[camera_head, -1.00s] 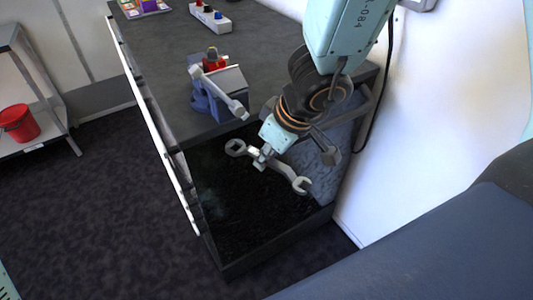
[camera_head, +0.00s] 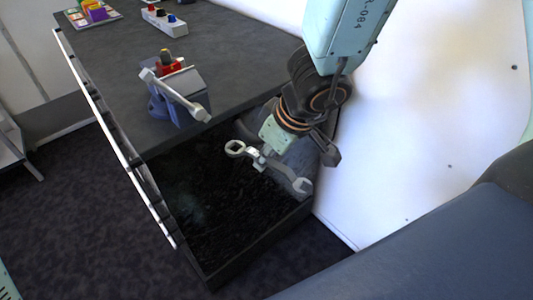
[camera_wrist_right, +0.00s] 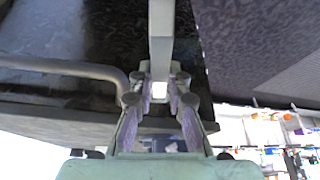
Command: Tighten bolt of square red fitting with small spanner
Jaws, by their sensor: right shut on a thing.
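My right gripper (camera_head: 258,158) is shut on the shaft of a grey spanner (camera_head: 280,170), with a ring at one end and an open jaw at the other. It holds the spanner over the open drawer (camera_head: 255,243). In the right wrist view the fingers (camera_wrist_right: 160,97) close around a grey shaft (camera_wrist_right: 160,40). The red fitting (camera_head: 168,67) sits at the blue-grey vise (camera_head: 190,84) on the bench, apart from the held spanner. A grey bar with thick ends (camera_head: 180,98) slants across the vise's front. The fitting's bolt is too small to make out. My left gripper is out of view.
The dark bench top (camera_head: 225,52) is mostly clear around the vise. A white block with coloured knobs (camera_head: 165,21) and a tray of coloured items (camera_head: 93,12) stand at the back. The white wall (camera_head: 420,130) is close to my right arm.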

